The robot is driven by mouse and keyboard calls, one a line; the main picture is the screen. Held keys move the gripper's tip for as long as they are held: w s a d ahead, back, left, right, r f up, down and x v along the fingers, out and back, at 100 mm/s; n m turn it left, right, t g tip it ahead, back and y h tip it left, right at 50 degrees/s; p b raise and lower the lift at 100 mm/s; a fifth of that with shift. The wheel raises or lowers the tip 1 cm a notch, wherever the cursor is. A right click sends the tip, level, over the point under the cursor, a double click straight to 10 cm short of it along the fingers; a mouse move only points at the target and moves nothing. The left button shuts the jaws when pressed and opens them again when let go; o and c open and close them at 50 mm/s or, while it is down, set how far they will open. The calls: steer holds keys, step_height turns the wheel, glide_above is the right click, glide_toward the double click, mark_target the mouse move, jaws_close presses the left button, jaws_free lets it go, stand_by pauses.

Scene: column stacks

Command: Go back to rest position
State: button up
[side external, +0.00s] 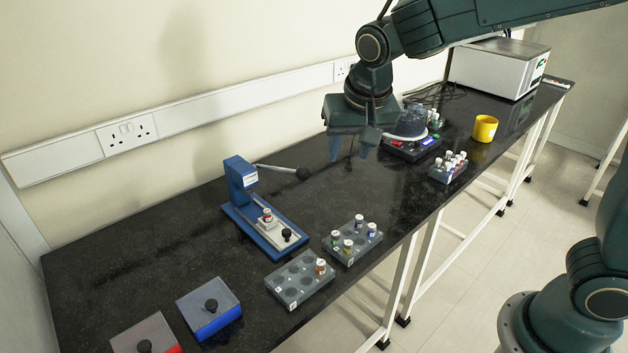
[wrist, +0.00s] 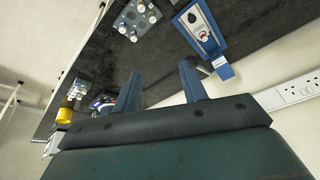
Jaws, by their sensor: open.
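My gripper (side external: 351,149) hangs over the black bench, above its surface, between the blue press and the dark round device. Its two blue fingers are apart with nothing between them. In the wrist view my gripper (wrist: 163,90) also shows open and empty, with the bench behind it.
A blue lever press (side external: 240,190) holding a vial stands left of my gripper. Vial racks (side external: 285,292) (side external: 340,253) (side external: 435,176) line the front edge. A round device (side external: 410,150), yellow mug (side external: 485,128) and white box (side external: 490,66) stand right. Two lidded boxes (side external: 225,291) (side external: 165,330) sit front left.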

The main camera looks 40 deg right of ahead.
steer(key=s+d+r+n+t, duration=0.1)
steer(key=s+d+n, duration=0.2)
steer(key=s, duration=0.8)
steer(key=s+d+r+n+y, duration=0.1)
steer(key=s+d+r+n, duration=0.1)
steer(key=s, duration=0.9)
steer(key=shift+s+d+r+n+t, duration=0.2)
steer(key=shift+d+n+t, duration=0.25)
steer(key=shift+d, duration=0.55)
